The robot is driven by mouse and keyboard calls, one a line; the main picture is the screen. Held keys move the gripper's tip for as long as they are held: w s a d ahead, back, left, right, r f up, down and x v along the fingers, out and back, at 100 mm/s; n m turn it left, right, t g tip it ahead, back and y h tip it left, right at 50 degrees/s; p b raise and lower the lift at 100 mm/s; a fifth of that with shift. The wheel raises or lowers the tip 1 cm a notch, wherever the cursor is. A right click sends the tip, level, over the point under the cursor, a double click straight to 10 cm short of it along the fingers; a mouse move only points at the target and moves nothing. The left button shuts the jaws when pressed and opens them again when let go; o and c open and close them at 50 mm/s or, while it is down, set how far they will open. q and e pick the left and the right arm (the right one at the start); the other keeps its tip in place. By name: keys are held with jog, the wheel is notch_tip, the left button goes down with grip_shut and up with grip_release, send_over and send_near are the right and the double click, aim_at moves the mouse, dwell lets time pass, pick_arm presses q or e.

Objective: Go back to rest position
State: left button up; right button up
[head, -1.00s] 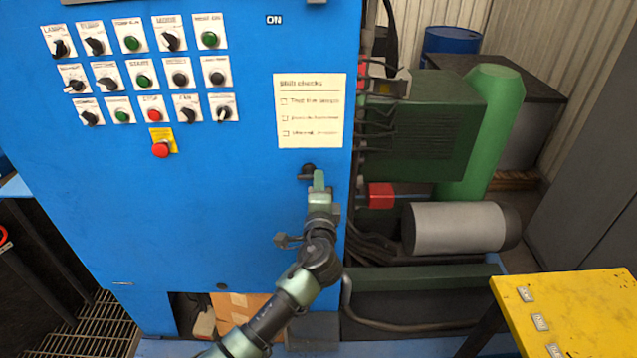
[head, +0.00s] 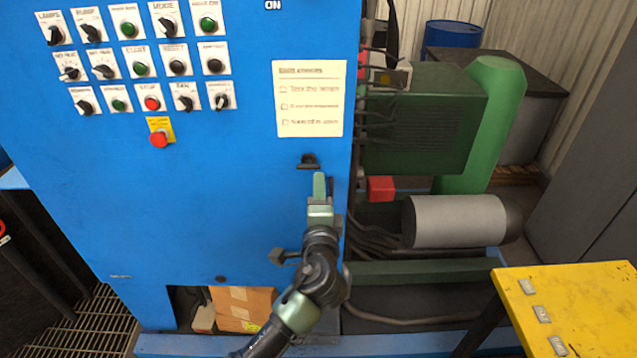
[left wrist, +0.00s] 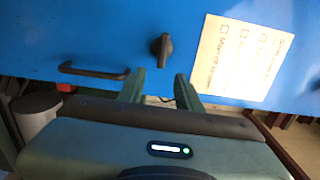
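My left gripper (head: 320,188) is in front of the blue cabinet (head: 240,220), just below a black knob (head: 307,160) on its front. In the left wrist view its two fingers (left wrist: 158,90) stand apart with nothing between them, so it is open and empty. The black knob (left wrist: 161,48) shows beyond the gap between the fingertips, apart from them. A black bar handle (left wrist: 94,71) is on the blue face to the left in that view. My right gripper is in neither view.
A checklist sheet (head: 309,98) and rows of switches (head: 140,65) are on the cabinet. A red mushroom button (head: 159,139) sits below the switches. To the right are a green machine (head: 420,115), a grey cylinder (head: 455,220) and a yellow table (head: 580,300).

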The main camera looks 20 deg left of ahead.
pick_arm(q)
jog(key=shift+s+d, duration=0.2)
jog(key=shift+s, duration=0.5)
notch_tip(320, 180, down, 20)
jog(key=s+g+h+b, duration=0.1)
jog(key=g+h, duration=0.1)
jog(key=g, duration=0.2)
jog(key=s+a+f+n+g+h, duration=0.1)
jog(key=s+f+g, duration=0.1)
jog(key=s+f, duration=0.35)
jog(key=s+f+n+g, duration=0.1)
jog(key=s+f, duration=0.1)
jog(key=f, duration=0.7)
jog(key=s+a+f+n+g+h, duration=0.15)
jog(key=s+f, duration=0.25)
jog(key=f, duration=0.4)
jog(key=s+a+f+n+g+b, duration=0.2)
jog(key=s+f+n+g, duration=0.25)
jog(key=s+f, duration=1.3)
jog(key=s+a+f+n+g, duration=0.1)
jog(key=s+a+f+n, duration=0.1)
jog(key=s, duration=0.9)
jog(key=s+a+f+n+g, duration=0.1)
jog(key=s+f+n+g, duration=0.1)
jog(key=s, duration=1)
jog(key=shift+a+f+n, duration=0.3)
jog(key=shift+a+f, duration=0.1)
jog(key=shift+f, duration=0.45)
